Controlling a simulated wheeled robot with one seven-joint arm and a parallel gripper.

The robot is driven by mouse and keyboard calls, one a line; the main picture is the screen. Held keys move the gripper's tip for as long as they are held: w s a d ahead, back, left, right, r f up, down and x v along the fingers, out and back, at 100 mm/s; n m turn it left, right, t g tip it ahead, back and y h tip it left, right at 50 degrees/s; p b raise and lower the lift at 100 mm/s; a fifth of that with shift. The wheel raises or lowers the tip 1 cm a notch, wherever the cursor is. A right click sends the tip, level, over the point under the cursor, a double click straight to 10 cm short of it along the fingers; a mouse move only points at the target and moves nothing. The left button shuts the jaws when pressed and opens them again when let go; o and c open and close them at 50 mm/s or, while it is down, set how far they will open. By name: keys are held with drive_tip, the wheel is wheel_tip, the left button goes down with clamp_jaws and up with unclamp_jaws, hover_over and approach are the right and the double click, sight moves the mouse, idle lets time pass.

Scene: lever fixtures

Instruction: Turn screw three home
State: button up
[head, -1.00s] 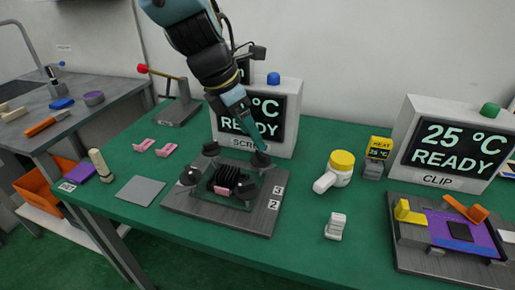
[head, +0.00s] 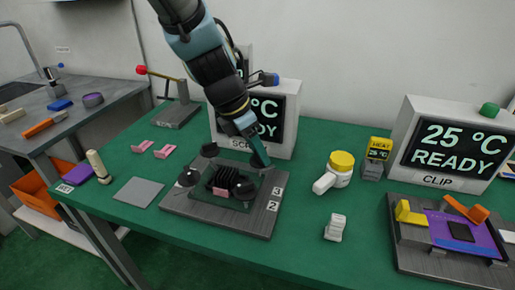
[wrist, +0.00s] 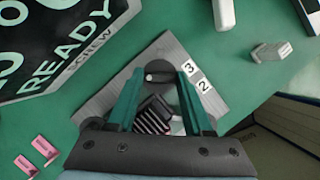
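The dark fixture plate (head: 235,222) labelled 3 and 2 lies on the green table in front of the SCREW display. It carries a black finned block (head: 222,178) with a pink part, and dark round knobs at its corners. My gripper (head: 262,164) is low over the far right corner, near the label 3 (head: 279,190). In the wrist view my gripper (wrist: 162,72) has its two green fingers apart, one on each side of a dark screw head (wrist: 158,76) with a pale mark. I cannot tell whether they touch it. The gripper largely hides this screw in the head view.
The SCREW display (head: 286,128) stands close behind the fixture; the CLIP display (head: 450,148) reads 25 °C READY. A white tool with yellow cap (head: 340,165) and a small white piece (head: 335,227) stand to the right. A grey pad (head: 139,192) lies left.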

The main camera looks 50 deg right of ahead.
clamp_jaws()
